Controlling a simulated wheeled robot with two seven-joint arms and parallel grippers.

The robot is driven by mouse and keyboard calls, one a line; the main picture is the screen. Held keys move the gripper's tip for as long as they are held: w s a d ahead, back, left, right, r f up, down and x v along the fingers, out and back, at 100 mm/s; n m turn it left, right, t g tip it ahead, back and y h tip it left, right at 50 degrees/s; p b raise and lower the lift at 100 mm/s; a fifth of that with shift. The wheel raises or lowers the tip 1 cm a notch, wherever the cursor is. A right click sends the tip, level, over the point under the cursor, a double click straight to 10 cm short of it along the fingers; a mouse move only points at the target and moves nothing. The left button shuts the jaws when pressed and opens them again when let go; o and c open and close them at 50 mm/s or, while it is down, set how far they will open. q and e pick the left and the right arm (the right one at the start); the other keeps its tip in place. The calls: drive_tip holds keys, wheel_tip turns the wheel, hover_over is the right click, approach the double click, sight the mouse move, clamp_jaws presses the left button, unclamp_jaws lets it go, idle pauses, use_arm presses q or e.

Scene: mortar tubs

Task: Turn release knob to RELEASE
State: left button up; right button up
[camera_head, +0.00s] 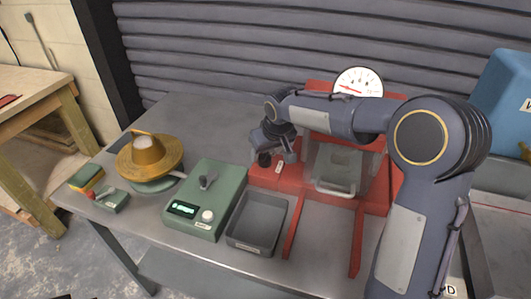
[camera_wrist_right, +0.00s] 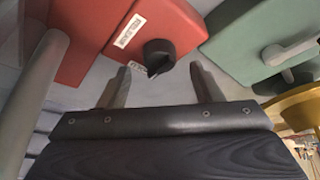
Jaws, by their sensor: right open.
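The black release knob (camera_wrist_right: 158,56) sits on the red machine housing (camera_wrist_right: 88,38), with a white label (camera_wrist_right: 130,30) beside it and a second small label partly hidden next to it. In the head view the knob (camera_head: 264,159) shows at the front left of the red machine (camera_head: 329,126). My right gripper (camera_wrist_right: 161,82) is open, its two fingers apart, with the knob in the gap just beyond the fingertips. In the head view my right gripper (camera_head: 278,150) hangs over the knob's corner of the machine. No contact is clear. My left gripper is not in view.
A green control box (camera_head: 204,200) with a lever, display and white knob stands left of the machine. A grey tray (camera_head: 257,222) sits in front. A yellow-brown bowl (camera_head: 148,155) and a sponge (camera_head: 86,177) are at the left. A dial gauge (camera_head: 358,82) stands behind.

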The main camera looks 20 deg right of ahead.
sight(265, 159)
drive_tip(key=shift+x, duration=1.4)
drive_tip(key=shift+c, duration=0.3)
drive_tip(key=c, duration=0.9)
